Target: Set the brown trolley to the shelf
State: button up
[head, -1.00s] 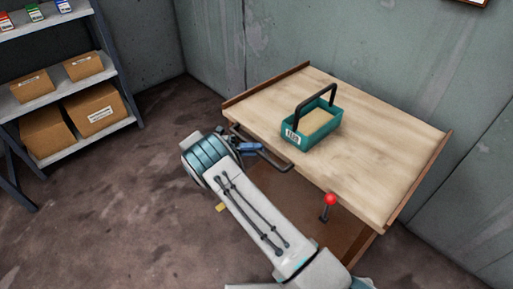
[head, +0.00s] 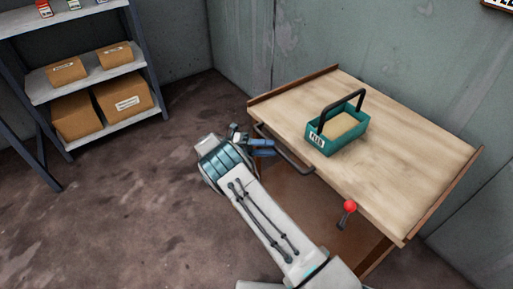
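The brown trolley (head: 400,175) stands at the right in the head view. It has a pale wooden top with brown raised edges at its left and right ends and a dark bar handle (head: 298,168) along its near left side. My gripper (head: 268,147), with blue fingers, is at the left part of this handle. The fingers overlap the bar in the picture, and I cannot tell whether they close on it. The shelf (head: 112,139) is a grey metal rack at the upper left, well apart from the trolley.
A teal open crate (head: 322,143) with a black handle stands on the trolley top. A red-knobbed lever (head: 350,206) sits at the trolley's near side. Cardboard boxes (head: 75,116) fill the shelf's lower levels. Bare floor (head: 120,215) lies between shelf and trolley. Walls stand close behind the trolley.

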jog(key=shift+w+a+f+b, duration=0.15)
jog(key=shift+a+b, duration=0.2)
jog(key=shift+a, duration=0.75)
jog(key=shift+a+f+b, duration=0.1)
jog(key=shift+a+b, duration=0.25)
jog(key=shift+a, duration=0.75)
